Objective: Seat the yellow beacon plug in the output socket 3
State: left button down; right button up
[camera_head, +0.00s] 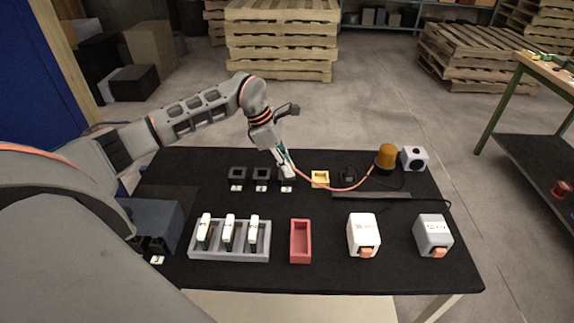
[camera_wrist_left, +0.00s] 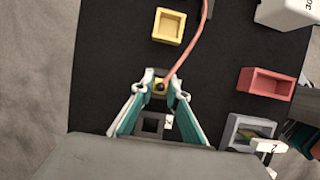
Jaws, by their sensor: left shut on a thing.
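My left gripper (camera_head: 287,174) is shut on the yellow beacon plug (camera_wrist_left: 159,80), which shows between the fingertips in the left wrist view (camera_wrist_left: 160,90). The gripper is at the rightmost of the row of dark sockets, with a white label (camera_head: 287,189) in front. The fingers hide most of that socket, so I cannot tell whether the plug is in it or above it. A red cable (camera_head: 340,188) runs from the plug to the orange beacon (camera_head: 387,157). Two other dark sockets, a left one (camera_head: 237,174) and a middle one (camera_head: 262,174), look empty.
A yellow open box (camera_head: 320,179) stands just right of the gripper. A grey rack (camera_head: 230,254) with white-topped modules, a red tray (camera_head: 301,242), a white box (camera_head: 363,232) and a grey box (camera_head: 432,232) line the front. A dark bar (camera_head: 370,195) lies behind them.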

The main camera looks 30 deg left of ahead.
pick_arm(q)
jog(key=c, duration=2)
grip_release()
jog(key=v, duration=1.2)
jog(key=shift+s+r, duration=0.1)
jog(key=shift+r, duration=0.05)
